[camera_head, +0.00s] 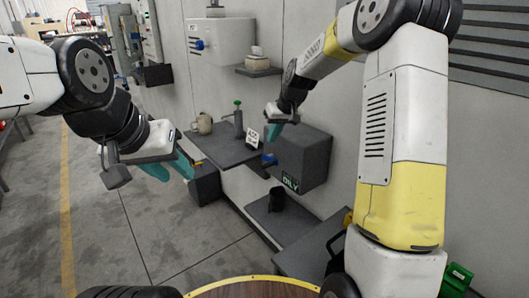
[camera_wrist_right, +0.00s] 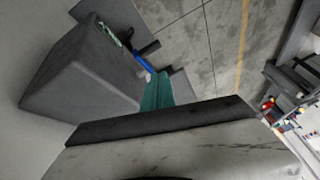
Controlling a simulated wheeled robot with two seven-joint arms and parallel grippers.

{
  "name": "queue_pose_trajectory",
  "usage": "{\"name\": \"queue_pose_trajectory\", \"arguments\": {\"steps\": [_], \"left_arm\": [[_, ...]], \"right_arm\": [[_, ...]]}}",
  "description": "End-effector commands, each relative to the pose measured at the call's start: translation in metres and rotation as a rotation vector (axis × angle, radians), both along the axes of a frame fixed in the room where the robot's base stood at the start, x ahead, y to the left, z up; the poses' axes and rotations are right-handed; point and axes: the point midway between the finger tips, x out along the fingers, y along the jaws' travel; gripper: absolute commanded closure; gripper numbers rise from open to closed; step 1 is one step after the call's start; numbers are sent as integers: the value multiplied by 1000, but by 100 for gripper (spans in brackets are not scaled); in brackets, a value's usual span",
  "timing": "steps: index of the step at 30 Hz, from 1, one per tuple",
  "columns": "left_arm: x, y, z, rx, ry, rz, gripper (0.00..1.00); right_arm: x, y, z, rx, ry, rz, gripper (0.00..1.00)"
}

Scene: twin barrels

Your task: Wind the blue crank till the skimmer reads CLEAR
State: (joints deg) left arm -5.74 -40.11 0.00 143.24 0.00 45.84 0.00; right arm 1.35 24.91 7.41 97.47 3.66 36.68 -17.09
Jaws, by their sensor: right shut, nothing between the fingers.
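The skimmer is a dark grey box (camera_head: 308,158) on the wall; its display (camera_head: 290,183) reads OILY. The blue crank (camera_head: 268,159) sticks out from the box's left side.
A grey shelf (camera_head: 222,152) left of the skimmer holds a beige mug (camera_head: 203,124), a green-topped bottle (camera_head: 238,118) and a small printed card (camera_head: 253,138). A dark cup (camera_head: 277,199) stands on a lower shelf. A white wall box (camera_head: 222,42) has a blue knob.

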Motion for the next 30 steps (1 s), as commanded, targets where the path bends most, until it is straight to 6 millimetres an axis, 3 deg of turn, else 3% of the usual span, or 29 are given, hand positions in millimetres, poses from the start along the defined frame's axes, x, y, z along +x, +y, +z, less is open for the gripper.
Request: {"name": "queue_pose_trajectory", "arguments": {"steps": [3, 6, 11, 26, 30], "left_arm": [[0, 0, 0, 0, 0, 0, 64], [0, 0, 0, 0, 0, 0, 64], [0, 0, 0, 0, 0, 0, 64], [0, 0, 0, 0, 0, 0, 64], [0, 0, 0, 0, 0, 0, 64]], "right_arm": [[2, 5, 24, -91, -25, 150, 100], [1, 5, 34, -133, -32, 220, 100], [3, 6, 32, -153, -34, 253, 100], [33, 26, -58, -151, -31, 250, 100], [25, 21, -77, -150, -32, 249, 100]]}}
